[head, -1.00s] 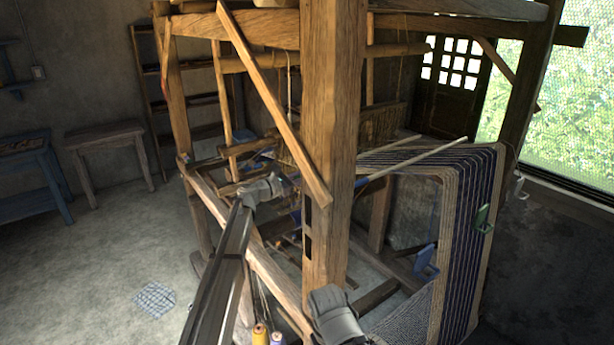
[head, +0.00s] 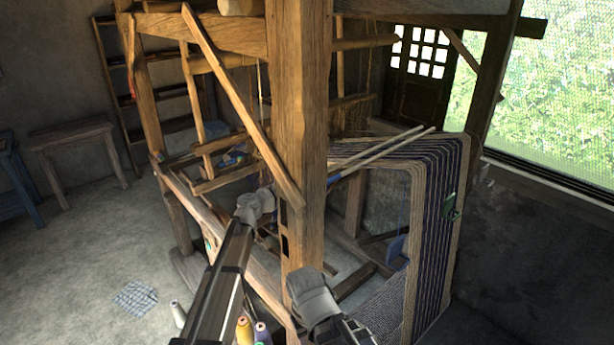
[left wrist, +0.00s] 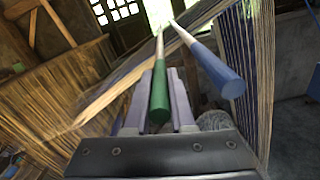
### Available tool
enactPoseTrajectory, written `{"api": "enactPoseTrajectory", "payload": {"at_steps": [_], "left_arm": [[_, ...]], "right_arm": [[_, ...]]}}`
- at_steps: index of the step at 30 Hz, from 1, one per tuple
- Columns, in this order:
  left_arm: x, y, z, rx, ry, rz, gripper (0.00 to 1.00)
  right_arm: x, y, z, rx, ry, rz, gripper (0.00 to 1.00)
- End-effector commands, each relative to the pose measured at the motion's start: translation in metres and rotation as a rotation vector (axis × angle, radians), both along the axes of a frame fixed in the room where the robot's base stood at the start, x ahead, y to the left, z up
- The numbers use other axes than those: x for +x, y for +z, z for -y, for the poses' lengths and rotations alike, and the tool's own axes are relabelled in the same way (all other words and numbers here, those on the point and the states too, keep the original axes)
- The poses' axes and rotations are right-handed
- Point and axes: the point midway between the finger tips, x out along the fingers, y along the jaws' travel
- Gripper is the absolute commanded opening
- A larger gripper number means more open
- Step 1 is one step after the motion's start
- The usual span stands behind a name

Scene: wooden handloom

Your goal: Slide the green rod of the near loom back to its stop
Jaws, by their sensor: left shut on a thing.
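The green rod is a pale wooden rod with a green end (left wrist: 159,92) in the left wrist view. This end lies between the two jaws of my left gripper (left wrist: 160,95), which is shut on it. The blue-ended rod (left wrist: 215,70) runs beside it on the right, outside the jaws. In the head view, both pale shafts emerge right of the thick post, the green rod (head: 385,143) above the blue-ended rod (head: 390,151), with tips close together. The post hides my left gripper and the green end there.
The thick wooden post (head: 300,120) and diagonal brace (head: 240,105) stand close to my left arm. Striped warp threads (head: 440,220) hang at the right. A green bracket (head: 449,206) and thread cones (head: 244,331) are near the loom. Floor at left is mostly clear.

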Motion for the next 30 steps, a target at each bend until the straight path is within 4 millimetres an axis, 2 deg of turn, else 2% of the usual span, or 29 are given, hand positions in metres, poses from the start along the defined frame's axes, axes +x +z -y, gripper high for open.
{"api": "enactPoseTrajectory", "payload": {"at_steps": [9,10,17,26,30], "left_arm": [[-0.0038,-0.0001,0.003,-0.001,-0.006,0.0,0.0],[-0.004,0.0,0.0032,-0.001,-0.006,0.0,0.26],[-0.0031,0.0,0.0025,-0.001,-0.005,0.0,0.52],[-0.0027,0.0001,0.0006,-0.001,-0.003,-0.001,0.52],[-0.0078,0.0,-0.0066,-0.001,-0.001,0.0,0.52]], "right_arm": [[0.0,-0.0002,0.0,0.0,0.0,0.0,0.52],[0.0,-0.0002,0.0,0.0,0.0,0.0,0.52],[0.0,-0.0001,0.0,0.0,0.0,0.0,0.52],[0.0,-0.0001,0.0,0.0,0.0,0.0,0.52],[0.0,-0.0001,0.0,0.0,0.0,0.0,0.52]]}}
